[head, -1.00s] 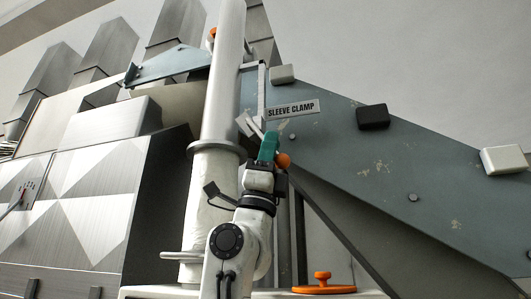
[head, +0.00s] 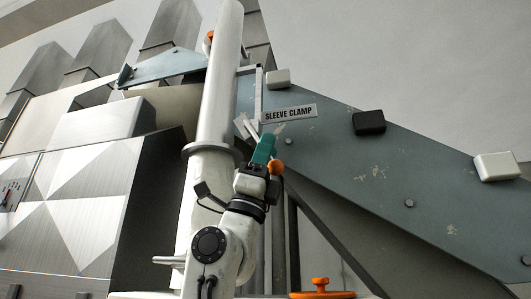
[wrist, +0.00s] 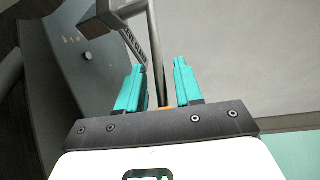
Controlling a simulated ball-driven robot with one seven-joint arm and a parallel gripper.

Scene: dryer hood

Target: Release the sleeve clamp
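The SLEEVE CLAMP label (head: 289,113) is on the blue-grey sloping panel (head: 330,150) and shows tilted in the wrist view (wrist: 132,44). Below it in the head view, my gripper (head: 263,147) with teal fingers points up. An orange ball knob (head: 276,167) shows at the gripper's right side; I cannot tell whether they touch. In the wrist view my gripper (wrist: 158,66) has its fingers apart. A thin grey rod (wrist: 156,55) runs through the gap in that picture, with a small orange patch low between the fingers. I cannot tell its depth.
A thick white column (head: 213,110) stands close left of my gripper. Pale and black blocks (head: 369,122) stick out of the panel. A dark diagonal bar (head: 325,232) runs below right. An orange handle (head: 321,289) is at the bottom. Metal-faced housing (head: 70,215) fills the left.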

